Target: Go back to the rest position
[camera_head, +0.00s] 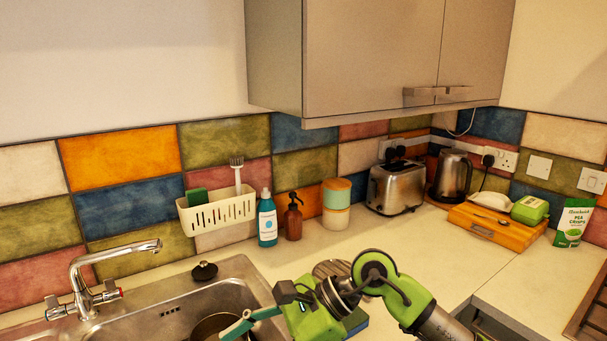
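My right arm comes in from the lower right, and its green gripper (238,327) points left over the right part of the sink (165,302). A teal finger shows from the side, and I cannot tell how far apart the fingers are. No held object is visible. My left arm and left gripper are not in view.
A dark round pan (208,326) sits in the sink beside the tap (85,280). A blue bottle (267,220), brown spray bottle (293,218), toaster (396,187) and kettle (452,177) stand along the wall. Cabinets (370,55) hang above. The middle counter (440,245) is clear.

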